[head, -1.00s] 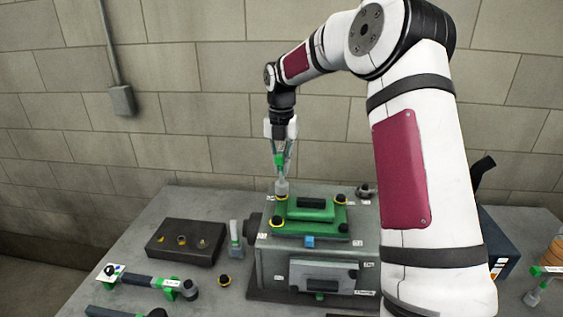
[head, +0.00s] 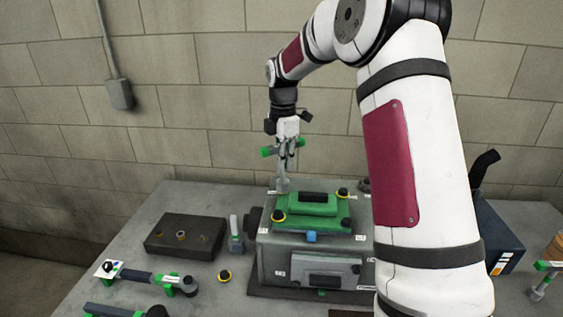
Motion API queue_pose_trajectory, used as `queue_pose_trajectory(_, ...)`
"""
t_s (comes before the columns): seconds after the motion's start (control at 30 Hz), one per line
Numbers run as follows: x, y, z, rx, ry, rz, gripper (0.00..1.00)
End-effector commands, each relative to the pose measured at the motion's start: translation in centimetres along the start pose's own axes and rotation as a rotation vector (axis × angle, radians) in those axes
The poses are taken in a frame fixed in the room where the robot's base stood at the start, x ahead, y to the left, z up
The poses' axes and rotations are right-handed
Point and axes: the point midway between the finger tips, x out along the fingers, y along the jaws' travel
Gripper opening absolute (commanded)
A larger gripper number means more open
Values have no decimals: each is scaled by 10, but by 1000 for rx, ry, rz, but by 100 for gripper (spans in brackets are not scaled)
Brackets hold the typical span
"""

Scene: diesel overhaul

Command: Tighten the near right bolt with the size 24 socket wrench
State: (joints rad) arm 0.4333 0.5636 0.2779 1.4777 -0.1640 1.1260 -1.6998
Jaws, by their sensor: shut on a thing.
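My gripper (head: 287,146) is shut on a socket wrench with a green cross handle (head: 268,152). The wrench's grey socket (head: 282,185) points down at the far left corner of the green cover (head: 313,208), hiding the bolt there. I cannot tell whether it is seated. The near right bolt (head: 346,223) is a dark head on the cover's front right corner, well apart from the wrench. The near left bolt (head: 278,216) has a yellow ring. The far right bolt (head: 342,193) is also dark. The wrench's size marking cannot be read.
The cover sits on a grey engine block (head: 268,262). A dark tray (head: 160,238) with small parts lies left of it, with a loose ringed bolt (head: 224,276) in front. Other green-marked tools (head: 140,276) lie front left. A blue box (head: 499,240) stands right, partly behind my arm.

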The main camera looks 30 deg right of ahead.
Motion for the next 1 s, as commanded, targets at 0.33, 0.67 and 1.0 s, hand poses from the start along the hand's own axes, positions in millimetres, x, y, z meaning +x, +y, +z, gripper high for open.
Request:
queue_pose_trajectory(0.33,0,1,0,495,0,2,0)
queue_pose_trajectory(0.67,1,1,0,963,3,2,0)
queue_pose_trajectory(1.0,2,1,0,1443,5,1,0)
